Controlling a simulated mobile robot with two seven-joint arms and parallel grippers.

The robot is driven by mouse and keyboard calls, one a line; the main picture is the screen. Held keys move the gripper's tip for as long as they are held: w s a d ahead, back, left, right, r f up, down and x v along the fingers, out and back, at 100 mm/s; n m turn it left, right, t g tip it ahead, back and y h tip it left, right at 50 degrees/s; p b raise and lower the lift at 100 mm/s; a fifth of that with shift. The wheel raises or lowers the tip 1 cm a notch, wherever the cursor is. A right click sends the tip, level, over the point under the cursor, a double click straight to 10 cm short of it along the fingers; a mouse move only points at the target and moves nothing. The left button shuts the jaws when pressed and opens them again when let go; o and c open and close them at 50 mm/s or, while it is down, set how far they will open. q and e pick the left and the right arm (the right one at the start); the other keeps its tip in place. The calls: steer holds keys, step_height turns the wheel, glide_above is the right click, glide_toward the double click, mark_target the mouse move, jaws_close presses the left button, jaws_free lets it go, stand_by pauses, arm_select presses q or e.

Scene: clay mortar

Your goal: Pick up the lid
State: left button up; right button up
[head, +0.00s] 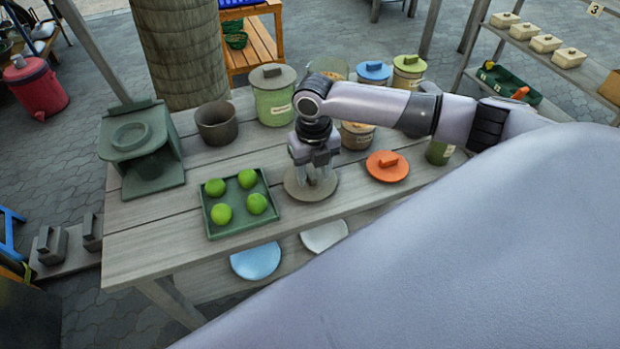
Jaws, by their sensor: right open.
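A round grey-brown lid (297,190) lies flat on the wooden table. My right gripper (313,175) points down right over it, its fingers open. The lid's handle appears to be between the fingertips; whether they touch it I cannot tell. An orange lid (387,169) with a bar handle lies flat to the right. My arm and gripper hide part of the table behind them. My left gripper is not in view.
A green tray (240,232) with several green fruits lies left of the gripper. Behind stand a dark pot (216,123), a green canister with a grey lid (274,103), and blue-lidded (373,72) and yellow-green-lidded (408,70) canisters. A dark stand (145,150) is at left.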

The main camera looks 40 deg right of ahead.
steer(key=shift+f, duration=0.65)
jaws_close()
steer(key=shift+r, duration=0.1)
